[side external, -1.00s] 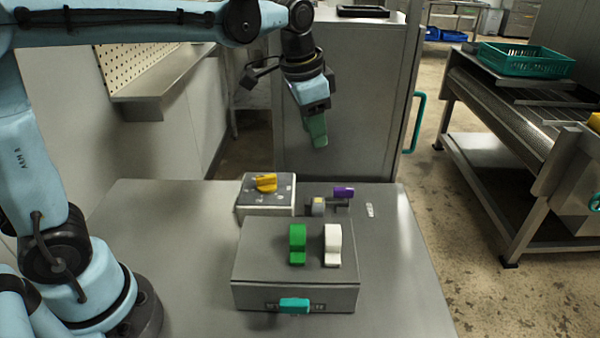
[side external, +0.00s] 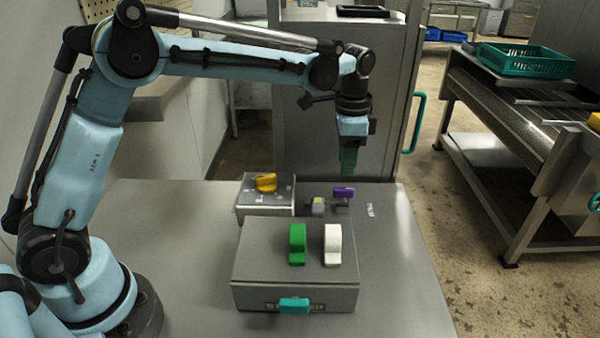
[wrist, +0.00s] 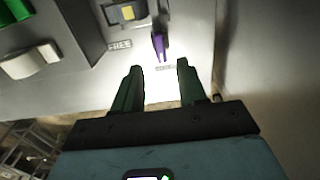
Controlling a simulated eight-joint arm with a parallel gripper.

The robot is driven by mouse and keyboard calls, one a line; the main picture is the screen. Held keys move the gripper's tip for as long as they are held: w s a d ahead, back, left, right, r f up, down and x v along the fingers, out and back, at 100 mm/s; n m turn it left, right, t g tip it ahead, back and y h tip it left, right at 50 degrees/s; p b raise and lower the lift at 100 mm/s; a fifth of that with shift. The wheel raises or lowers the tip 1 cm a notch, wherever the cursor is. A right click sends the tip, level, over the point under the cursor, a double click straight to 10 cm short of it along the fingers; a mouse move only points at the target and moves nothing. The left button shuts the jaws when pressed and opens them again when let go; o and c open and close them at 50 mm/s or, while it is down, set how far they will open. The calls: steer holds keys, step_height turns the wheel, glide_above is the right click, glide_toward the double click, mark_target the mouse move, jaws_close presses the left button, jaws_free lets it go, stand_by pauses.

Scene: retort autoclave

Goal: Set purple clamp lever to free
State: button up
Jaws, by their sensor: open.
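The purple clamp lever (side external: 343,191) sits on a small grey clamp block (side external: 318,206) on the table, behind the box with the green and white levers. In the wrist view the purple lever (wrist: 159,45) points down at a small label (wrist: 165,68) too blurred to read. A label reading FREE (wrist: 120,45) is to the left of the lever, below the clamp body. My gripper (side external: 348,172) is above the lever, pointing down. In the wrist view its two green fingers (wrist: 160,80) are apart, with nothing between them, and the lever lies just beyond the tips.
A grey box (side external: 295,285) with a green lever (side external: 297,243), a white lever (side external: 333,244) and a teal handle (side external: 294,305) stands in front. A yellow knob (side external: 265,182) is on a small box to the left. A metal cabinet (side external: 390,120) stands behind.

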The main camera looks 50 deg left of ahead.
mark_target(344, 188)
step_height(344, 188, down, 7)
steer(key=shift+r, duration=0.15)
steer(key=shift+c, duration=0.4)
jaws_close()
